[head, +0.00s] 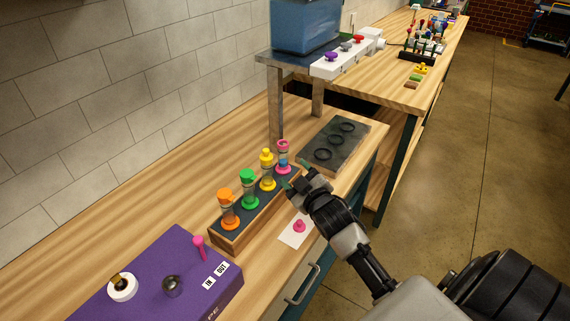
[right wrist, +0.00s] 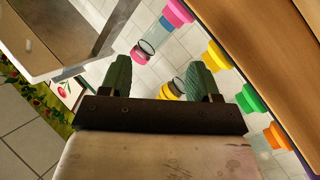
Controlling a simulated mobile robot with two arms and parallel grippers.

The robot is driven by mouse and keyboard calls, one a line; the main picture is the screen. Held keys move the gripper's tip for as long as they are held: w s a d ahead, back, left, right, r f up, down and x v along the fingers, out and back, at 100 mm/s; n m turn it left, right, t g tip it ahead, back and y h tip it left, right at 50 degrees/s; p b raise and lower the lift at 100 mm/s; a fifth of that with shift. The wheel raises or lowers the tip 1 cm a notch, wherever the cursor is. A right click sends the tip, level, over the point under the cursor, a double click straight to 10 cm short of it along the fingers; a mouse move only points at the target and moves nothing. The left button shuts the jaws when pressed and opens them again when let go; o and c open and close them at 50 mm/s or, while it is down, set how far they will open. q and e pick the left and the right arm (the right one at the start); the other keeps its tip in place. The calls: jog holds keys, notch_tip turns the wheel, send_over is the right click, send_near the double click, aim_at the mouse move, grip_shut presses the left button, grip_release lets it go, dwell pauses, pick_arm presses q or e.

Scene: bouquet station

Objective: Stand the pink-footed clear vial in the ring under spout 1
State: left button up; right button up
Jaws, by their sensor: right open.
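The pink-footed clear vial (head: 284,157) stands upright at the far right end of the wooden rack (head: 232,240). It has a pink top, and it also shows in the right wrist view (right wrist: 157,36), beyond my fingers and between their lines. My right gripper (head: 294,174) is open and empty, just in front of the vial and apart from it as far as I can tell. Its green fingers show in the wrist view (right wrist: 159,76). Several black rings, one at the near end (head: 323,154), lie on a dark tray (head: 312,165) under the white spout bar (head: 335,66). My left gripper is out of view.
Yellow (head: 267,172), green (head: 249,190) and orange (head: 229,211) vials share the rack. A pink piece (head: 299,226) lies on a white card in front. A purple box (head: 150,270) stands at the near left. A blue tank (head: 303,25) sits on the metal stand (head: 276,105).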

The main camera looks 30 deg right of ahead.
aim_at(285, 156)
jog(key=w+n+p, duration=0.1)
jog(key=w+n, duration=0.1)
jog(key=n, duration=0.7)
jog(key=w+n+p, duration=0.1)
jog(key=w+n, duration=0.1)
jog(key=n, duration=0.8)
jog(key=w+d+r+n+p, duration=0.1)
jog(key=w+n, duration=0.1)
jog(key=n, duration=0.7)
jog(key=shift+n, duration=0.4)
jog(key=w, duration=0.3)
jog(key=shift+w+d+p, duration=0.2)
jog(key=shift+d+p, duration=0.1)
jog(key=shift+d, duration=0.05)
jog(key=shift+w, duration=0.5)
jog(key=shift+s, duration=0.1)
